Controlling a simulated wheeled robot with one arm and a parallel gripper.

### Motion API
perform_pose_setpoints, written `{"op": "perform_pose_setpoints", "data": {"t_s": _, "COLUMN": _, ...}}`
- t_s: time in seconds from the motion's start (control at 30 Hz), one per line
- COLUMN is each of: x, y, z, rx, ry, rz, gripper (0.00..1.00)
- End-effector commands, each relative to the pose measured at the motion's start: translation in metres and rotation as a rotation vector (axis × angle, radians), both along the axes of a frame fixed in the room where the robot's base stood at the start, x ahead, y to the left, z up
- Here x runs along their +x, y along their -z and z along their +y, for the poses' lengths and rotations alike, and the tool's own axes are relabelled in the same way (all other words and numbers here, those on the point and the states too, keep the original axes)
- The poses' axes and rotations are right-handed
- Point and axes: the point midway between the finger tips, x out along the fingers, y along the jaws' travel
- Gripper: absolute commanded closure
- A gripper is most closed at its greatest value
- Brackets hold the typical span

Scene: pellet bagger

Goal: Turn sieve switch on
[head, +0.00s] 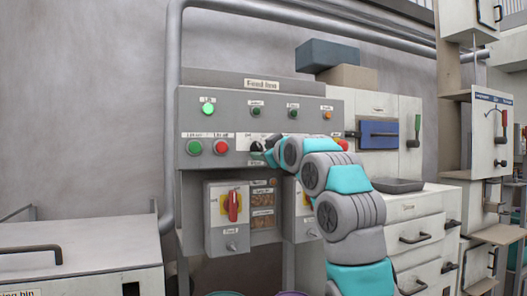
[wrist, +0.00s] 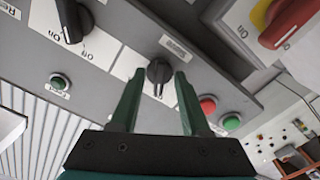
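A black rotary knob (wrist: 158,70) on the grey panel shows between my fingertips in the wrist view. My gripper (wrist: 159,77) has two dark green fingers, open, one on each side of the knob with a gap to each; the depth between tips and knob is unclear. In the head view my gripper (head: 266,152) is at the lower row of the control panel (head: 238,122), and my wrist hides part of that row.
A second black knob (wrist: 72,20) with an "On" mark sits to the left in the wrist view. A red button (wrist: 207,103) and a green button (wrist: 231,121) lie right of the fingers. A red rotary switch (head: 233,206) is on a box below the panel.

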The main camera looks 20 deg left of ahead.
Motion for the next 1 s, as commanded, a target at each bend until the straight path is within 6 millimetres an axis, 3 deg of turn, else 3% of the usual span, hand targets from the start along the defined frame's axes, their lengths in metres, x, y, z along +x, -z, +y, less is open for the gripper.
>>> {"op": "perform_pose_setpoints", "data": {"t_s": 0.07, "x": -0.0001, "y": 0.0, "z": -0.0001, "rx": 0.0, "ry": 0.0, "rz": 0.0, "gripper": 0.62}}
{"op": "perform_pose_setpoints", "data": {"t_s": 0.4, "x": 0.0, "y": 0.0001, "z": -0.0001, "rx": 0.0, "ry": 0.0, "rz": 0.0, "gripper": 1.0}}
{"op": "perform_pose_setpoints", "data": {"t_s": 1.0, "x": 0.0, "y": 0.0016, "z": 0.0002, "rx": 0.016, "ry": 0.0, "rz": 0.017, "gripper": 1.0}}
